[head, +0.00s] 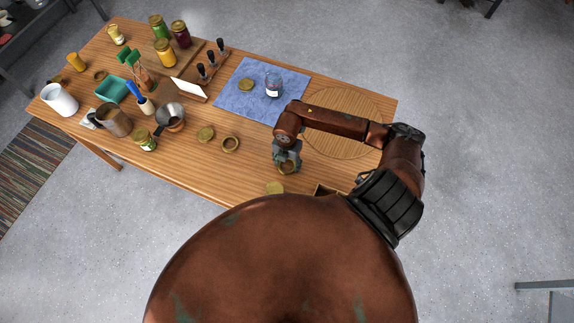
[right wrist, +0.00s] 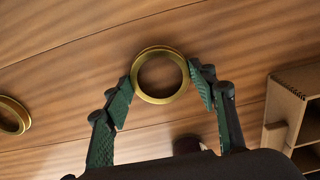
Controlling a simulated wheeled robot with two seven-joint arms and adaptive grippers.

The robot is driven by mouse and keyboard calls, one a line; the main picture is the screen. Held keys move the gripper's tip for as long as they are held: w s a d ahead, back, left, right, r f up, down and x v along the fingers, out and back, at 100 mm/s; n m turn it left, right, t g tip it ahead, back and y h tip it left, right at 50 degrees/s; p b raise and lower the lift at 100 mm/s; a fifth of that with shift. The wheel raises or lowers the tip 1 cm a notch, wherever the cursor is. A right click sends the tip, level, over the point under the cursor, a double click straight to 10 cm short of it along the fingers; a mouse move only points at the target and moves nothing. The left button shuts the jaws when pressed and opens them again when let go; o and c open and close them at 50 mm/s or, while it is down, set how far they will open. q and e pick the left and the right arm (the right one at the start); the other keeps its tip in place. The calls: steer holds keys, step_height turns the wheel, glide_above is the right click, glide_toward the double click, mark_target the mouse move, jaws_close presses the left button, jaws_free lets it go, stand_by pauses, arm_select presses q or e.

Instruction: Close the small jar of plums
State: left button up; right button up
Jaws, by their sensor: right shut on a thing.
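My right gripper (head: 287,165) is over the front part of the wooden table, shut on a brass-coloured ring band (right wrist: 160,75). The band sits between its two green-padded fingertips, and wood shows through its open middle. A small glass jar (head: 273,84) with a pale label stands upright on the blue cloth; its contents are too small to make out. A gold flat lid (head: 246,84) lies to its left on the cloth. Another ring band (head: 230,144) lies left of my right gripper and a flat lid (head: 206,134) beside it. My left gripper is out of view.
A wooden box (right wrist: 292,110) is right of the gripper. A dark reddish object (right wrist: 188,145) shows partly below the band. A round board (head: 345,145) lies right.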

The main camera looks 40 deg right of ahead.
mark_target(287, 165)
steer(key=shift+r, duration=0.45)
step_height(287, 165, up, 2)
steer(key=shift+r, duration=0.1)
steer(key=w+a+r+b, duration=0.2)
steer(key=w+a+r, duration=0.2)
steer(key=a+r, duration=0.6)
steer(key=a, duration=0.3)
steer(key=shift+a, duration=0.2)
steer(key=shift+w, duration=0.1)
